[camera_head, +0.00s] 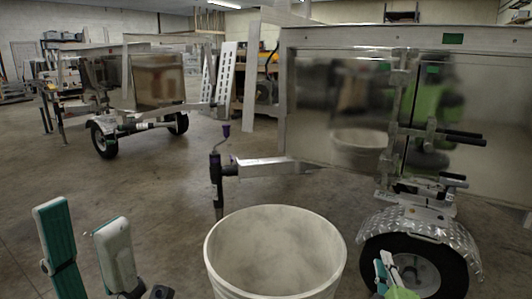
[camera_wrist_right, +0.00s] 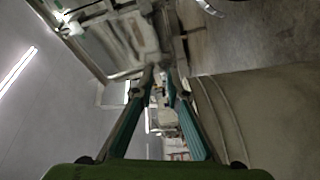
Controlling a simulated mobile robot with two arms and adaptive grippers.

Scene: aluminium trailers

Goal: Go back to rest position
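My left gripper (camera_head: 82,215) is at the lower left in the head view. Its two white fingers with teal pads stand apart and point up, with nothing between them. My right gripper (camera_head: 385,265) shows only in part at the bottom right of the head view, beside the bin and in front of the trailer wheel. In the right wrist view its two teal-padded fingers (camera_wrist_right: 162,75) run forward with a gap between them and hold nothing.
A white round bin (camera_head: 275,235), open at the top, stands in front of me. A metal trailer (camera_head: 340,110) with a wheel (camera_head: 425,255) fills the right. Another trailer (camera_head: 158,80) stands at the back left. The concrete floor between is clear.

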